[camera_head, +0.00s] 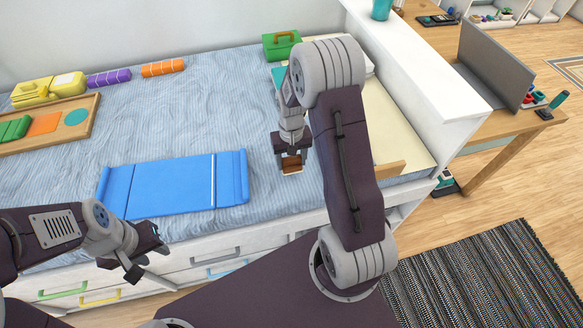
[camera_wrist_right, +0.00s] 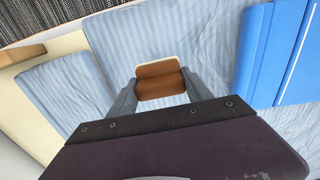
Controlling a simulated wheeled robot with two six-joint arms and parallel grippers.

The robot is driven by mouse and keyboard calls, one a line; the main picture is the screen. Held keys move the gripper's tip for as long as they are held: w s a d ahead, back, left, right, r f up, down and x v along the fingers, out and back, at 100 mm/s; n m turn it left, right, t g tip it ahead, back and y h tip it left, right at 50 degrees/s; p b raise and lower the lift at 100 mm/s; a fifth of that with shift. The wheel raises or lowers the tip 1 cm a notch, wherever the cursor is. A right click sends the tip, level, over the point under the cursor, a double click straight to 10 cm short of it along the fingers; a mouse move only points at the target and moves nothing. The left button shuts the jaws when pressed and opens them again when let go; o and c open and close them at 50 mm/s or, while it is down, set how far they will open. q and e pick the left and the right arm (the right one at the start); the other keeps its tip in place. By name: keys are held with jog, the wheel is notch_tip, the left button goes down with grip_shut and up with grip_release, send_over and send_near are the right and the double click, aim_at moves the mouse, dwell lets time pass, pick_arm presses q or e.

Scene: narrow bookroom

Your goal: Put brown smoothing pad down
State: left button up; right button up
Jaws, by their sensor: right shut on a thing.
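The brown smoothing pad (camera_head: 291,164) is held between the fingers of my right gripper (camera_head: 291,156), over the blue striped cover to the right of the blue folded board. In the right wrist view the pad (camera_wrist_right: 161,82) shows a brown body with a pale cream edge, between the two fingers of the right gripper (camera_wrist_right: 160,88). I cannot tell whether the pad touches the cover. My left gripper (camera_head: 143,258) is open and empty in front of the drawers, below the blue board.
The blue board (camera_head: 172,186) lies left of the pad. A cream board (camera_head: 400,135) lies to the right, against a white ledge (camera_head: 425,70). A wooden tray (camera_head: 92,104), yellow case (camera_head: 32,92), rolls and a green box (camera_head: 281,44) lie further back. The striped cover (camera_head: 210,110) between is clear.

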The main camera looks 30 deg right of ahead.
aim_at(291, 168)
notch_tip(291, 168, down, 4)
jog(key=shift+r+b, duration=0.1)
jog(key=shift+b, duration=0.2)
jog(key=shift+f, duration=0.25)
jog(key=o, duration=1.2)
